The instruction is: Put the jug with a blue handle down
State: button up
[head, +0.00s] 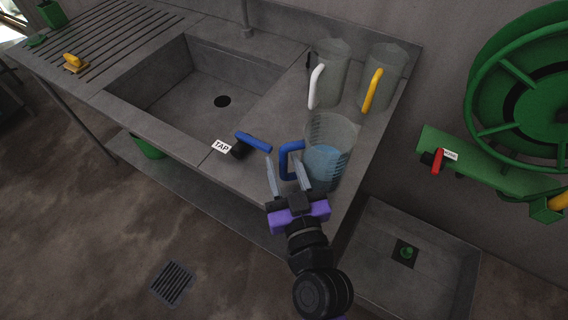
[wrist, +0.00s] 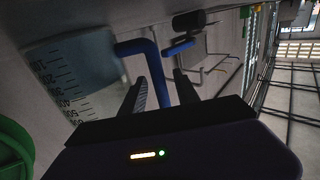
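The clear jug with a blue handle (head: 330,135) is upright at the front right of the grey counter, with bluish liquid inside. Its base is partly behind my gripper and it appears to rest on the counter. Its blue handle (head: 285,160) faces left. My gripper (head: 287,173) is at the handle, its two fingers spread apart. In the wrist view the handle (wrist: 158,75) passes between the fingers, with a gap visible on each side. The jug's marked wall (wrist: 65,75) is at the left there.
A jug with a white handle (head: 328,75) and one with a yellow handle (head: 385,80) stand behind. A blue tap lever (head: 253,142) sits close left, by the sink (head: 180,110). A low basin (head: 440,265) and green hose reel (head: 480,90) are at right.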

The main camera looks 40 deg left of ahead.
jog(key=shift+r+p, duration=0.25)
jog(key=shift+p, duration=0.05)
jog(key=b+v, duration=0.4)
jog(key=v, duration=0.8)
jog(key=shift+d+f, duration=0.1)
jog(key=s+d+f+m+t+h, duration=0.1)
jog(key=d+f+m+t+h, duration=0.2)
jog(key=d, duration=0.7)
jog(key=d+f+m+t+h, duration=0.1)
jog(key=d+f+m+h, duration=0.35)
jog(key=d, duration=0.55)
jog(key=s+d+r+m+t+h, duration=0.1)
jog(key=s+d+r+m+h, duration=0.2)
jog(key=s+d+h, duration=0.4)
jog(key=s+d+m, duration=0.1)
jog(key=s+d, duration=0.6)
jog(key=shift+d+h, duration=0.25)
jog(key=shift+h, duration=0.1)
